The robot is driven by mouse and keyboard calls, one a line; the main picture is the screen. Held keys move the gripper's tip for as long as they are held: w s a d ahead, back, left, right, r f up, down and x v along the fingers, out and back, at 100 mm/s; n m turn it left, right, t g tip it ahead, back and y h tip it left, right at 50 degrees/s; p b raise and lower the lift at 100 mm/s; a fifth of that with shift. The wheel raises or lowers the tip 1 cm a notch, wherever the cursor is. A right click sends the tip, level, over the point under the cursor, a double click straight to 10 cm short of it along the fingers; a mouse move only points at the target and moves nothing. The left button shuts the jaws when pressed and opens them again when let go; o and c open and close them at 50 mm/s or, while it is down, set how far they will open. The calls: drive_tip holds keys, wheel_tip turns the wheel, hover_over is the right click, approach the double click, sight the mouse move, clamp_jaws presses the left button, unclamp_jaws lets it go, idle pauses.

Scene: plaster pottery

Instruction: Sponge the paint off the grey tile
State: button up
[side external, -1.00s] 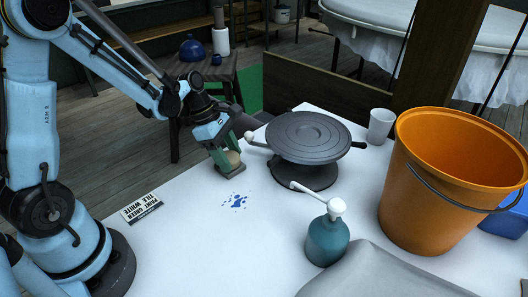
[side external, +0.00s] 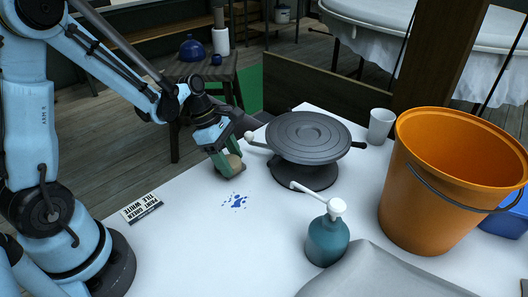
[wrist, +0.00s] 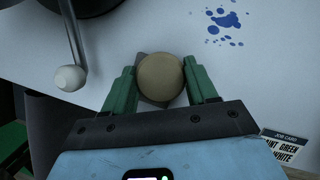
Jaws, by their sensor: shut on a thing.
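My gripper (wrist: 162,85) is shut on a round tan sponge (wrist: 160,78), with a green finger at either side of it. In the side view the gripper (side external: 229,162) and the sponge (side external: 235,163) are low over the white table. A grey flat piece, probably the grey tile (wrist: 144,62), shows past the sponge's edge in the wrist view; the sponge covers most of it. I cannot tell whether they touch. Blue paint splashes (side external: 238,201) lie on the white tabletop, apart from the sponge; they also show at the upper right of the wrist view (wrist: 226,20).
A dark turntable (side external: 308,137) stands close behind to the right. A teal pump bottle (side external: 327,240), an orange bucket (side external: 455,190) and a white cup (side external: 380,126) are further right. A job card (side external: 142,208) lies at left. The front left table is clear.

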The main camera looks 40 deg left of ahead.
drive_tip(key=shift+w+d, duration=0.1)
drive_tip(key=shift+w, duration=0.7)
drive_tip(key=shift+w+a, duration=0.4)
drive_tip(key=shift+a, duration=0.35)
drive_tip(key=shift+s+a, duration=0.45)
drive_tip(key=shift+a, duration=0.35)
drive_tip(key=shift+s, duration=0.1)
drive_tip(key=shift+s+d, duration=0.15)
drive_tip(key=shift+s, duration=0.55)
drive_tip(key=shift+d, duration=0.1)
